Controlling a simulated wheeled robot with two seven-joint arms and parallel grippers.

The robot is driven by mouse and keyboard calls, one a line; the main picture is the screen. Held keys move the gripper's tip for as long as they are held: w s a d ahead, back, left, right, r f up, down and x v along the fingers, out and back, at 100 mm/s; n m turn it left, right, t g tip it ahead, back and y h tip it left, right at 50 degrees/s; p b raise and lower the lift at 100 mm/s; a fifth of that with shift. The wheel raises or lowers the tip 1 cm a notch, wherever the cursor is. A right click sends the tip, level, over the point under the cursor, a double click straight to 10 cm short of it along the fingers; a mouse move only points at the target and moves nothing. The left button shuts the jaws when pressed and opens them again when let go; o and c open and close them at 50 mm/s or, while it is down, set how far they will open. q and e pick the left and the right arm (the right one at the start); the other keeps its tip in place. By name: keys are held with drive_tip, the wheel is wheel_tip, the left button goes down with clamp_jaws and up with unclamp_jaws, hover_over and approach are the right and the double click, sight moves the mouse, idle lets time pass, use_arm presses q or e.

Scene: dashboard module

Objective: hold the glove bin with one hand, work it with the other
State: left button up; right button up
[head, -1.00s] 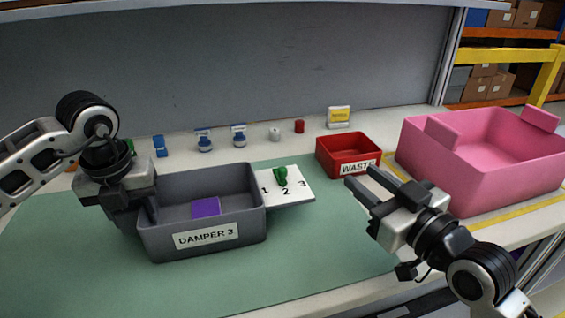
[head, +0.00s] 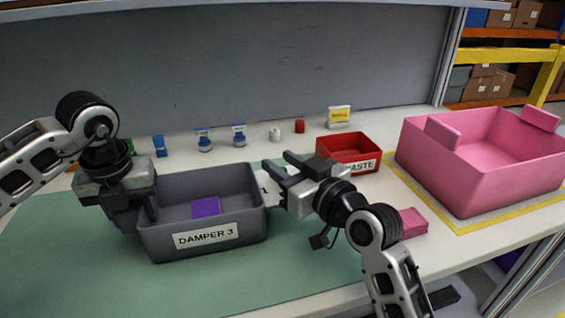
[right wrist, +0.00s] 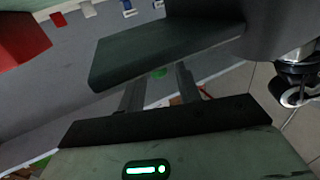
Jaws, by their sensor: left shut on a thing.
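The grey glove bin (head: 255,205), labelled DAMPER 3, stands on the green mat with a purple block (head: 206,207) inside. My left gripper (head: 150,208) is shut on the bin's left wall. A white plate (head: 270,190) with numbers joins the bin's right side and is mostly hidden by my right gripper (head: 281,165). My right gripper is open, its fingers apart over the plate. The green knob is hidden in the head view. A bit of green (right wrist: 159,73) shows between the fingers in the right wrist view; I cannot tell whether they touch it.
A red WASTE bin (head: 372,155) stands just behind my right gripper. A large pink bin (head: 480,185) is at the right, with a pink block (head: 413,222) near my right arm. Several small items line the back. The front of the mat (head: 250,285) is clear.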

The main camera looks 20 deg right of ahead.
drive_tip(key=shift+w+a, duration=0.15)
drive_tip(key=shift+w, duration=0.1)
